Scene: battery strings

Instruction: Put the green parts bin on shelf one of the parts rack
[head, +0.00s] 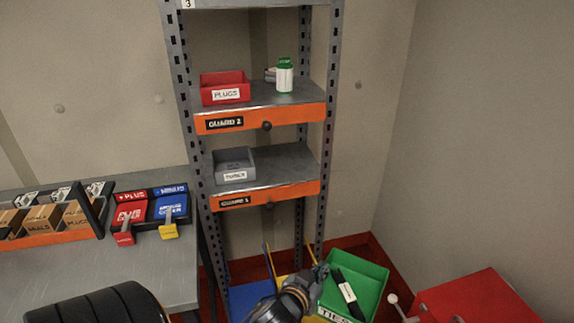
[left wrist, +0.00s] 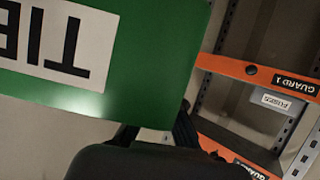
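The green parts bin (head: 372,268), labelled TIES, is at the bottom centre-right of the head view, with a dark item with a white tag inside. Its wall fills the upper left of the left wrist view (left wrist: 150,80), label upside down. My left gripper (head: 318,272) is at the bin's left side and appears shut on its rim; the fingertips are partly hidden. The bin appears held clear of the floor. The parts rack (head: 190,130) stands behind. Shelf one (head: 285,172), with an orange guard marked GUARD 1 (head: 275,194), carries a grey FUSES bin (head: 234,164) at its left. My right gripper is out of view.
Shelf one is bare right of the grey bin. The shelf above holds a red PLUGS bin (head: 224,88) and a green-capped white container (head: 285,76). A bench (head: 90,262) stands left. A red box (head: 475,300) is at lower right. Blue (head: 245,298) and yellow surfaces show low behind the gripper.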

